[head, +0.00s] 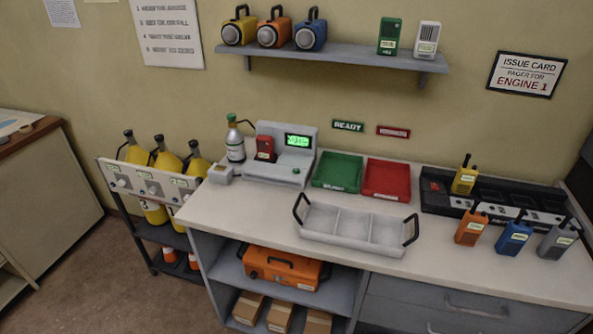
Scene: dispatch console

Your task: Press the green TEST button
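A light grey test station (310,157) stands on the left part of the counter. It has a lit green display (298,140) and a red handheld device (265,148) seated at its left side. A small green button (296,171) shows on its lower front face; its label is too small to read. A gas cylinder (235,146) with a green top stands upright just left of the station. Neither of my grippers is in view.
A green tray (338,171), a red tray (386,180) and a white divided tray (353,228) with black handles lie right of the station. Several radios (514,238) stand by a black charger (437,198). The counter's front left (235,205) is clear.

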